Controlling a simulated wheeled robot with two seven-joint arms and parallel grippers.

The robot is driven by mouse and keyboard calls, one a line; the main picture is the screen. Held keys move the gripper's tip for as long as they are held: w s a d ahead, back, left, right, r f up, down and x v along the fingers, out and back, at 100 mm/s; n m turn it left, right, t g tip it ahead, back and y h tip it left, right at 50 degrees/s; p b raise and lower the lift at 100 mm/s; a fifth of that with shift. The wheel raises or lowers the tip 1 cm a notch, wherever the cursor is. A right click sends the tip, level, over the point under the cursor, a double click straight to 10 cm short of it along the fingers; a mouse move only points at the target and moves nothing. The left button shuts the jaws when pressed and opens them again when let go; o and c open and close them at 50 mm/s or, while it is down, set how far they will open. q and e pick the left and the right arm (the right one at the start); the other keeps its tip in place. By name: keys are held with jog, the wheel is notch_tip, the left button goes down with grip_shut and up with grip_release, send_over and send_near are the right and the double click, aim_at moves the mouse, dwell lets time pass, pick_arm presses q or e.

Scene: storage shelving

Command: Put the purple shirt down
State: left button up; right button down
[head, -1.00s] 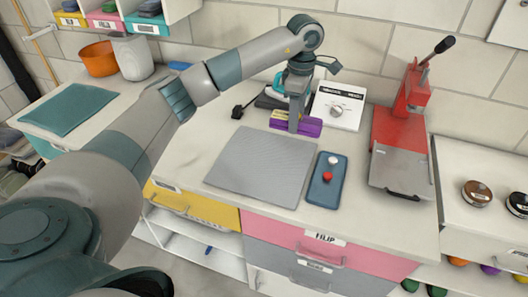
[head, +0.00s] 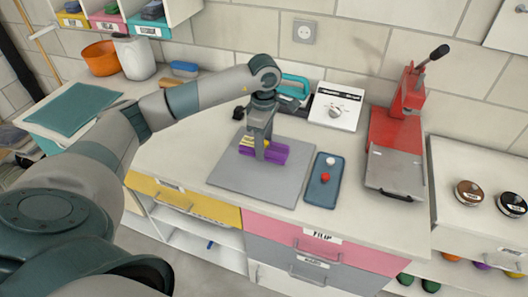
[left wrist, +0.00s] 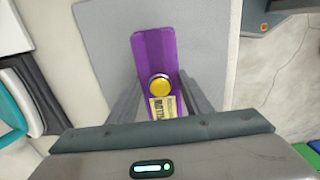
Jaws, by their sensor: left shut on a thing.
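The purple shirt (head: 277,153) is a folded bundle with a yellow round mark and a yellow printed label, both clear in the left wrist view (left wrist: 151,52). My left gripper (head: 260,152) is shut on it, pointing down, with the fingers on either side. The shirt is over the upper part of the grey mat (head: 240,181) on the counter. I cannot tell whether it touches the mat or hangs just above it. The mat also shows in the left wrist view (left wrist: 104,52). My right gripper is not in view.
A blue tray (head: 320,191) with a red and a white knob lies right of the mat. A red press (head: 396,135) stands further right. A white box with a dial (head: 345,116) and a teal-handled iron (head: 294,88) are behind. The mat's lower part is clear.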

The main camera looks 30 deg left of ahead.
pick_arm(q)
jog(key=shift+f+p, duration=0.25)
jog(key=shift+p, duration=0.1)
notch_tip(320, 180, down, 3)
jog(key=shift+f+p, duration=0.15)
jog(key=shift+p, duration=0.65)
jog(key=shift+f, duration=0.2)
jog(key=o, duration=1.1)
jog(key=shift+r, duration=0.2)
